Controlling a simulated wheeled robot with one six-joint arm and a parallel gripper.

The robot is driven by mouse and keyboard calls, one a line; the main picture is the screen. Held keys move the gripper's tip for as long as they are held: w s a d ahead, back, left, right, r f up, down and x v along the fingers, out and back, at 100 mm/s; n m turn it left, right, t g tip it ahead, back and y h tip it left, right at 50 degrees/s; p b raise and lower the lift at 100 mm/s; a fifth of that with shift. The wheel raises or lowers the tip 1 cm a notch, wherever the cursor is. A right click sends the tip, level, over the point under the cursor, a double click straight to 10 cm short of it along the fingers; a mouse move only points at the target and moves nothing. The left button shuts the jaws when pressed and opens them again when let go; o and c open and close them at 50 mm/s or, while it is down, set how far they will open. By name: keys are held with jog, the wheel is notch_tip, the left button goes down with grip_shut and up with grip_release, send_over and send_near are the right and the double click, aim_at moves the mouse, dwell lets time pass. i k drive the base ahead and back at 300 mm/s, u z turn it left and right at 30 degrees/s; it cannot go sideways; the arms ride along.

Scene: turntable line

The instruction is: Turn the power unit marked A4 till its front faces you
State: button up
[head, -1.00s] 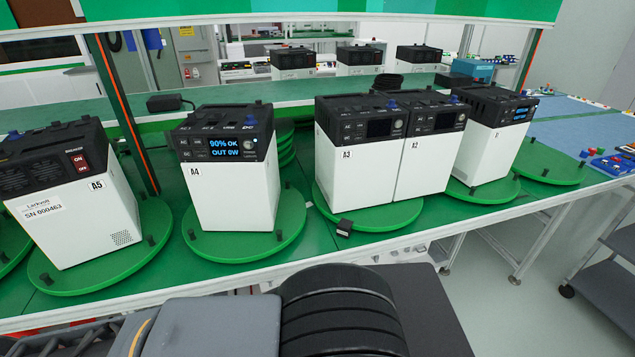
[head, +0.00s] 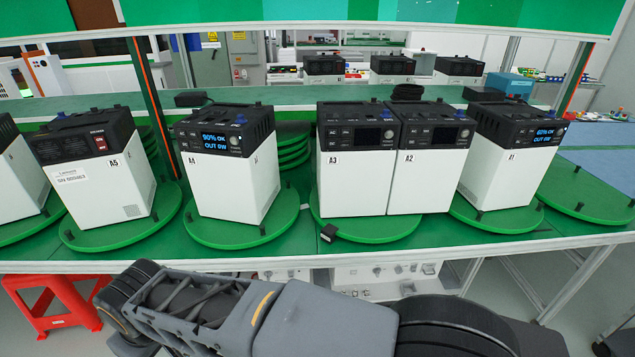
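The power unit marked A4 (head: 229,176) is a white box with a black top. It stands upright on a round green turntable (head: 205,235). Its front, with the A4 label and a lit display reading "90% OK, OUT 0W", shows towards me, angled slightly to the left. A strip of its right side also shows. My gripper is not in view. Only links of my arm show along the bottom, in front of the bench and apart from the units.
Unit A5 (head: 100,180) stands left of A4. Units A3 (head: 348,180) and A2 (head: 428,180) stand side by side to the right, with A1 (head: 500,170) beyond. A red stool (head: 60,300) stands below left.

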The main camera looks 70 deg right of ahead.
aim_at(214, 233)
jog(key=z, duration=1.45)
jog(key=i, duration=0.1)
jog(key=z, duration=0.15)
